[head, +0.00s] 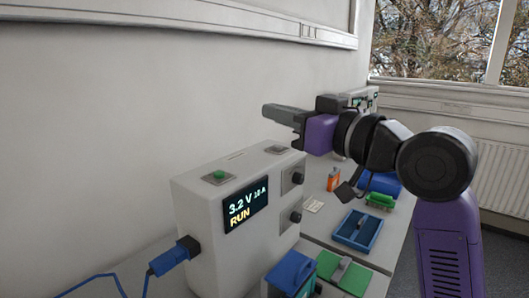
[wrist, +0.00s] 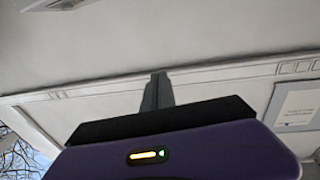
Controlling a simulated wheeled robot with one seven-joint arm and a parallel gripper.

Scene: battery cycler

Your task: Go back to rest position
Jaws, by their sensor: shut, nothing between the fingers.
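My gripper (head: 270,110) is raised above and behind the white battery cycler (head: 195,230) in the head view, pointing left toward the wall. It is shut and empty, apart from everything on the table. In the wrist view its closed fingers (wrist: 157,85) show against the wall and ceiling. The cycler's display reads 3.2 V, 10 A and RUN. A green button (head: 218,176) sits on its top. A blue plug (head: 168,262) with a cable is at its left front.
The table holds a blue tray (head: 357,231), a green mat (head: 352,279), a dark blue box (head: 290,274), an orange container (head: 333,180) and a green item (head: 380,200). My arm passes above the table's right side. A wall (head: 100,120) stands behind; a window is at upper right.

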